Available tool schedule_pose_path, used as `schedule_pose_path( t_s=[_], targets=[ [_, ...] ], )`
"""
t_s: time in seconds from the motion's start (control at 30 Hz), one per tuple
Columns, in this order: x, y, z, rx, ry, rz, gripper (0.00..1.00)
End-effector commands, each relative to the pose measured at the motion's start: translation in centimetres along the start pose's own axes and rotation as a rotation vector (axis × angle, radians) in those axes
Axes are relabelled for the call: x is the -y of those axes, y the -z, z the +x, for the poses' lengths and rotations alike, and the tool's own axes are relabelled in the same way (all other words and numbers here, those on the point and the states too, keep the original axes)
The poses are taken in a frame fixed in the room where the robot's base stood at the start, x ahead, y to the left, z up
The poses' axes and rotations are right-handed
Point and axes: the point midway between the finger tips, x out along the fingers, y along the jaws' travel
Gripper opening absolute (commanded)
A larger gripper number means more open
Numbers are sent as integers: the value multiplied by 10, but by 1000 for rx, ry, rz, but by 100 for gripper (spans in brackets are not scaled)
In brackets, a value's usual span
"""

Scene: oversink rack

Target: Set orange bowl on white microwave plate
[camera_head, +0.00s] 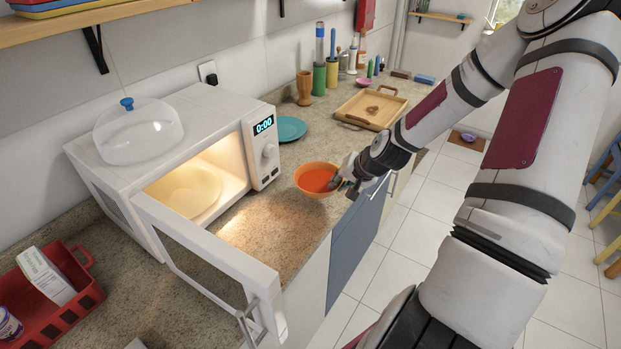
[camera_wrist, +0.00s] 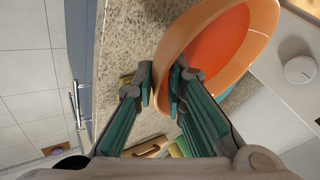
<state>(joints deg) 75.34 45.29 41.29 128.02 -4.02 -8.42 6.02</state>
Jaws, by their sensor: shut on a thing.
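The orange bowl (camera_head: 317,180) is near the front edge of the counter, to the right of the open microwave. My gripper (camera_head: 343,183) is at the bowl's right rim. In the wrist view my gripper (camera_wrist: 163,88) has its fingers shut on the rim of the bowl (camera_wrist: 235,45), one finger inside and one outside. The bowl looks roughly level; I cannot tell whether it touches the counter. The white microwave (camera_head: 180,97) has its door swung open toward the front. Its round plate (camera_head: 190,190) lies inside under warm light and looks empty.
The open microwave door (camera_head: 205,245) juts over the counter front. A clear dome cover (camera_head: 138,132) sits on the microwave. A teal plate (camera_head: 290,128), a wooden tray (camera_head: 370,107) and several bottles stand behind. A red basket (camera_head: 75,290) is at left.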

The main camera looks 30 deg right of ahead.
Motion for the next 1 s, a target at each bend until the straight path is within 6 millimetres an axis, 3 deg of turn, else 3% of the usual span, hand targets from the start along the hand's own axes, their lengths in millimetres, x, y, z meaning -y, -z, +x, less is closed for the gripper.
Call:
schedule_pose_path(
  t_s=[0.2, 0.43, 0.6, 1.0],
  targets=[
    [34, 24, 36, -2, 2, -5, 0],
    [56, 41, 60, -1, 1, -3, 0],
    [58, 43, 66, -1, 1, -1, 0],
    [42, 33, 92, -3, 1, -2, 0]
  ],
)
